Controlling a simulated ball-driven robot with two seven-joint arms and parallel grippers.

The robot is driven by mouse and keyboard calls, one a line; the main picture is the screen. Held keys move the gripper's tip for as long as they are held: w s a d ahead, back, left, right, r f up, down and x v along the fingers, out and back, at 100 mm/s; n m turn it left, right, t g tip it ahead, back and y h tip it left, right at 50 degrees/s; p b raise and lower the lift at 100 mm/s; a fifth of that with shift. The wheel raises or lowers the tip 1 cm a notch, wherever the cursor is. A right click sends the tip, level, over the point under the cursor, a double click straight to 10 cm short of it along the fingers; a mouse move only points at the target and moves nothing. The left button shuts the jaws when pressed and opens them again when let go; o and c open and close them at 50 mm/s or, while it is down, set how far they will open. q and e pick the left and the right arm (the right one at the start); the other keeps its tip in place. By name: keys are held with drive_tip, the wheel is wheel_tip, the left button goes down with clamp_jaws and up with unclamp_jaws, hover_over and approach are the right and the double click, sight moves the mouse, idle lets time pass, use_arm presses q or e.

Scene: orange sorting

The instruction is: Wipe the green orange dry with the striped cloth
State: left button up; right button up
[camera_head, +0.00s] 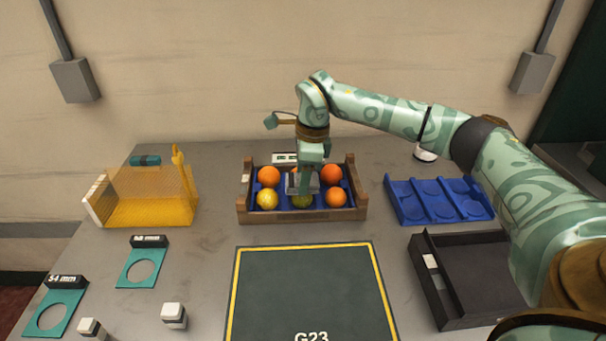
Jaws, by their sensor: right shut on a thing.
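The green orange (303,202) sits in the front middle of the blue-lined wooden crate (302,216), mostly hidden from above by my right gripper (303,190). My right gripper points down into the crate and is shut on the green orange. No cloth lying open shows. A small teal roll with dark bands (146,160) lies at the back left, and I cannot tell whether it is the striped cloth. My left gripper is not in view.
The crate also holds several orange fruits (331,174) and a yellow one (267,199). A yellow mesh bin (150,207) stands left, a blue tray (438,203) and black tray (460,275) right. A dark mat (308,285) lies bare in front.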

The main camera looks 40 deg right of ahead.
drive_tip(key=shift+f, duration=0.45)
idle(0.4)
idle(0.5)
